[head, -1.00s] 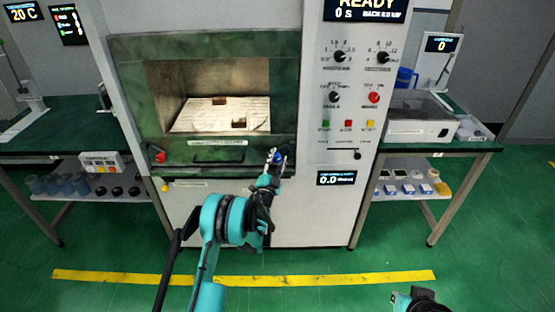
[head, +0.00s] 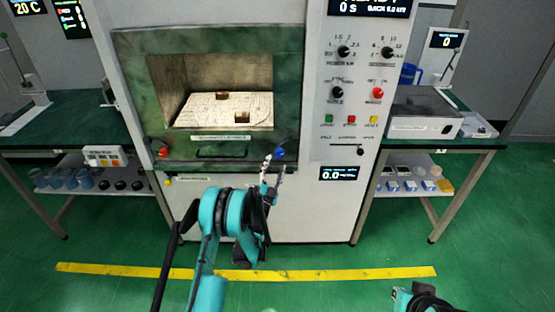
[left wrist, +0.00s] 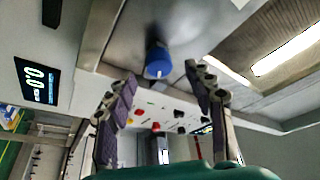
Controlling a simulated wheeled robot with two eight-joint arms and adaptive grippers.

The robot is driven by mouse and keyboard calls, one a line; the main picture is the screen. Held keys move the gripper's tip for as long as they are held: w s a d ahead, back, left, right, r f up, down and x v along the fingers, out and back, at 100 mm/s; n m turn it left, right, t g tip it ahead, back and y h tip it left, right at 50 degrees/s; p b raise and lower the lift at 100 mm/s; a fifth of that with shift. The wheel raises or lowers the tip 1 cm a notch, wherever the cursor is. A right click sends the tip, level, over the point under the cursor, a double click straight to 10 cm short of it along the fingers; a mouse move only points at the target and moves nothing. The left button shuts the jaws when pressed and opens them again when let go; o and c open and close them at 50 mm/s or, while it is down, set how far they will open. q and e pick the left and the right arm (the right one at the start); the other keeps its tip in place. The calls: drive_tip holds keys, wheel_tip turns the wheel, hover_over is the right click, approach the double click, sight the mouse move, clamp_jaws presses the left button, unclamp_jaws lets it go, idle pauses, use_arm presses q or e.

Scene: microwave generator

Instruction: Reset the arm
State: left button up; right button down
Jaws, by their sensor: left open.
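My left gripper (head: 271,172) is open at the lower right corner of the green chamber front, its fingers pointing up. A blue knob (head: 280,153) sits at that corner, close to the fingertips. In the left wrist view, the blue knob (left wrist: 158,62) shows beyond and between the two spread fingers (left wrist: 161,84), with nothing held. Whether a finger touches the knob is unclear. The teal and black left arm rises from the bottom of the head view. Part of my right arm shows at the bottom right, with no clear gripper.
The microwave cabinet's chamber (head: 165,90) shows a pale plate (head: 200,112) with two small brown blocks. A red knob (head: 163,153) is at the lower left corner. A control panel (head: 355,105) stands right of the chamber. Side tables flank the cabinet; a yellow floor line (head: 330,274) crosses in front.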

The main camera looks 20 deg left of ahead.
use_arm(q)
drive_tip(key=shift+s+f, duration=0.1)
drive_tip(key=shift+s, duration=0.35)
